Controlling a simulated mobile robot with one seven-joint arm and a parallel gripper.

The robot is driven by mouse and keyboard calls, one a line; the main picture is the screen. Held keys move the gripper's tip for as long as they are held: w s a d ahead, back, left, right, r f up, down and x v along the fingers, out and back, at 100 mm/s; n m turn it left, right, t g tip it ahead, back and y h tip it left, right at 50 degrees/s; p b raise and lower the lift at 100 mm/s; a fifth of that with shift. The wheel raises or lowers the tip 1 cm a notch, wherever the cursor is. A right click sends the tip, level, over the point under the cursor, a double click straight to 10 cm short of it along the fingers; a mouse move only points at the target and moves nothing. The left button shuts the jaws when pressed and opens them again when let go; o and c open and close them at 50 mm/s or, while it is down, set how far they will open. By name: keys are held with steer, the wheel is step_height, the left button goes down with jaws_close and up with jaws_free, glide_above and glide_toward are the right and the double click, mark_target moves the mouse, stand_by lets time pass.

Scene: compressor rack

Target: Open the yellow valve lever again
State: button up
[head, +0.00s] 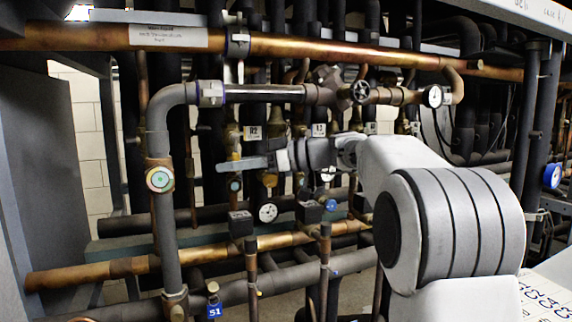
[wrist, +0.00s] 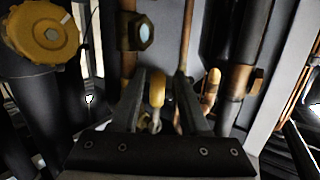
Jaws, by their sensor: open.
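The yellow valve lever (wrist: 157,89) shows end-on in the wrist view, its rounded tip between the two fingers of my gripper (wrist: 163,82). It sits closer to the left finger. The fingers are apart, and I cannot tell whether either touches the lever. In the head view my gripper (head: 224,165) reaches left in front of the pipes. A small yellow part (head: 234,153) shows just above the fingers there; I cannot tell whether it is the same lever. The valve body is mostly hidden behind the gripper.
A large yellow round cap (wrist: 42,35) stands at upper left in the wrist view. A copper pipe (wrist: 236,95) is to the right of the fingers. In the head view, a grey insulated pipe (head: 164,225) stands left of the gripper, and a dial gauge (head: 268,212) hangs below.

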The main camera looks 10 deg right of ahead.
steer(key=s+d+m+y+b, duration=0.1)
steer(key=s+d+b, duration=0.2)
steer(key=d, duration=1.2)
steer(key=s, duration=0.3)
steer(key=shift+s+y, duration=0.2)
steer(key=shift+y, duration=0.2)
